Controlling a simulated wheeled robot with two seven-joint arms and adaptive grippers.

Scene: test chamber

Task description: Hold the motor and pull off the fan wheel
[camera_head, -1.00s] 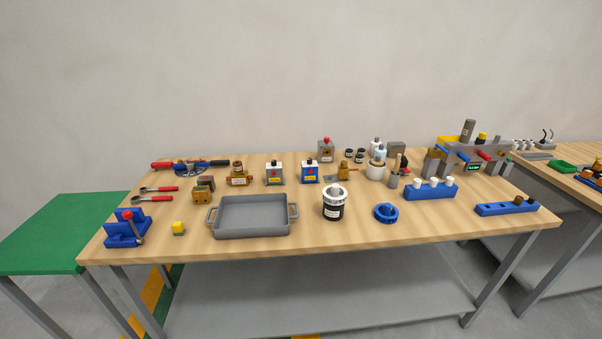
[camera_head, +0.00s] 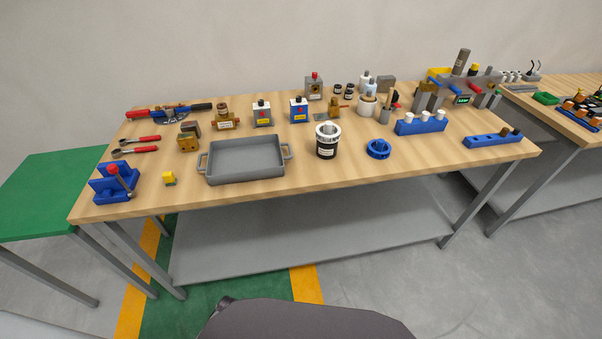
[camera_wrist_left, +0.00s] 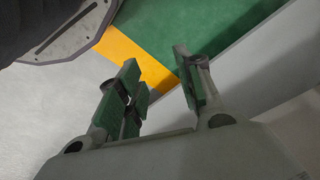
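A black cylinder with a white label, which looks like the motor (camera_head: 326,150), stands upright on the wooden table, right of the grey tray. A white ring-shaped part, which looks like the fan wheel (camera_head: 320,130), sits on top of it around a pale central stub. Fine detail is too small to tell. My left gripper (camera_wrist_left: 157,68) shows only in the left wrist view. Its green-padded fingers are apart with nothing between them, and floor lies beyond. It is away from the motor. My right gripper is in neither view.
The grey tray (camera_head: 245,178) is left of the motor, and a blue ring-shaped part (camera_head: 378,149) is right of it. Blue blocks (camera_head: 420,126), tools and fixtures crowd the back and sides of the table (camera_head: 400,173). A green table (camera_head: 40,195) stands at the left.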

